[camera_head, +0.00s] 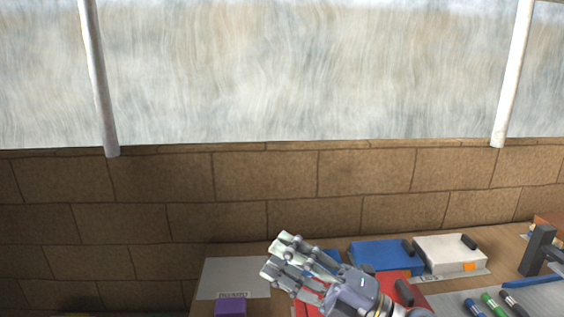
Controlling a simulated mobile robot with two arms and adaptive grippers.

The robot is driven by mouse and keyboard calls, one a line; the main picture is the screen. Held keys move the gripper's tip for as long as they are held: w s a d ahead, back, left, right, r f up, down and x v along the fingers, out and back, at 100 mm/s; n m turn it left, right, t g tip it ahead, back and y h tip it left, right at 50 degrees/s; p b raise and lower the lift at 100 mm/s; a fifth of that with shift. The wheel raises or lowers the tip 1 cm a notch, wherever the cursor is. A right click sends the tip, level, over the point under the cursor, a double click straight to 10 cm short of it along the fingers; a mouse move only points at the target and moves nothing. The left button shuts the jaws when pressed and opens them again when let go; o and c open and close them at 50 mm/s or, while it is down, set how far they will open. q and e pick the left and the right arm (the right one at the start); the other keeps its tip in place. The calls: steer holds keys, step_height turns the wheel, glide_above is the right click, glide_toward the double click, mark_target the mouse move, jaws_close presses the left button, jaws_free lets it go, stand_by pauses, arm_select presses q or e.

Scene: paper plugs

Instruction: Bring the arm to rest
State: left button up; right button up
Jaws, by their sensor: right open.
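My right gripper (275,258) is in the lower middle of the head view, with its fingers pointing left and a little up. Its fingers look spread and I see nothing between them. It is above the table, in front of a red object (397,281) that it partly hides. My left gripper does not show.
A blue box (385,257) and a white box (450,252) with an orange label stand at the back of the table. A white sheet (232,273) and a purple block (230,308) are at left. Several markers (492,303) lie at right. A brick wall (160,190) rises behind.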

steer(key=w+d+f+m+t+h, duration=0.2)
steer(key=d+m+t+h, duration=0.35)
steer(key=m, duration=0.35)
steer(key=w+d+f+m+t+h, duration=0.2)
steer(key=d+m+t+h, duration=0.35)
steer(key=m, duration=0.35)
steer(key=s+d+f+m+g+h, duration=0.25)
steer(key=d+f+m+h, duration=0.2)
steer(key=f, duration=0.35)
steer(key=s+d+f+m+g+h, duration=0.25)
steer(key=d+f+m+h, duration=0.2)
steer(key=f, duration=0.45)
steer(key=s+f+m+g, duration=0.1)
steer(key=s+f+g, duration=0.6)
steer(key=s, duration=0.5)
steer(key=s+f+m+g, duration=0.2)
steer(key=s+f+g, duration=0.2)
steer(key=s+f, duration=0.65)
step_height(320, 180, down, 25)
steer(key=s+g, duration=0.2)
steer(key=s, duration=0.1)
steer(key=s+d+f, duration=0.3)
steer(key=s+f, duration=1.2)
steer(key=s, duration=0.1)
steer(key=shift+f+n+g, duration=0.15)
steer(key=shift+n+g, duration=0.15)
steer(key=shift+g, duration=0.1)
